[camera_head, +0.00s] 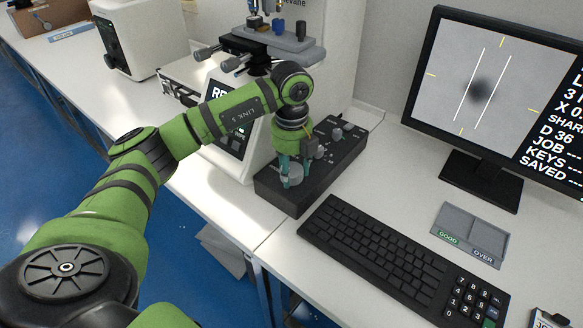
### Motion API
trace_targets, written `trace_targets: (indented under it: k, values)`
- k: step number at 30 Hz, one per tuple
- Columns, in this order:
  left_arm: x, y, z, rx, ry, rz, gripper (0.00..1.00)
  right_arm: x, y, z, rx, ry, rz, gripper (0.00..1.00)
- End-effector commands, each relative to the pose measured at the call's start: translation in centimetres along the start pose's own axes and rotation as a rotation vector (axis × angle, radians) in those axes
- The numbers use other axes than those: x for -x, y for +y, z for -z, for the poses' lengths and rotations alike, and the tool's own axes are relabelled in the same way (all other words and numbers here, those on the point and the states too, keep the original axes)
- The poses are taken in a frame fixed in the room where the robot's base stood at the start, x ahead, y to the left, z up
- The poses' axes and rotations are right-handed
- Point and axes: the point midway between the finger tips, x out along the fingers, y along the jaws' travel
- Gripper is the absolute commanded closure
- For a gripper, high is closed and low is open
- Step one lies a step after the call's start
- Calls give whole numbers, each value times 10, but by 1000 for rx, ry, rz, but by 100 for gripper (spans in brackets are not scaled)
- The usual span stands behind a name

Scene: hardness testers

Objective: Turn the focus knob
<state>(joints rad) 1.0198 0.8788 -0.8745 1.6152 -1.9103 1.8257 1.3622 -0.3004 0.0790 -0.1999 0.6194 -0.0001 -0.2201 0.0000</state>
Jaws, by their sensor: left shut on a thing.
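A dark control box (270,191) with several knobs stands on the white bench, in front of the hardness tester. My left arm comes in from the left, and my left gripper (291,180) points down at the near end of the box. Its teal fingers are shut around a light grey round knob (293,172), which they partly cover. I take this to be the focus knob, but no label on it can be read. Other small knobs (337,134) show farther back on the box. My right gripper is not in view.
A black keyboard (375,255) lies just right of the box. A monitor (480,90) with a dark blurred spot between two white lines stands behind it. A grey GOOD/OVER tray (470,232) lies on the bench. The tester (325,70) rises behind my arm.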

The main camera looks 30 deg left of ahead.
Motion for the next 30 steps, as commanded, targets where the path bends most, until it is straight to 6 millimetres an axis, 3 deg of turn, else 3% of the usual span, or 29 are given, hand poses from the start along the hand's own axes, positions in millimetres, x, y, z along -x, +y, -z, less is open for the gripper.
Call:
trace_targets:
  k: [8, 30]
  values:
    - [0, 0, -2, -158, -4, 1, 81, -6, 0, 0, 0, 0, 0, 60]
    - [0, -1, -1, -852, -6, 0, 81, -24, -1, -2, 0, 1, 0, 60]
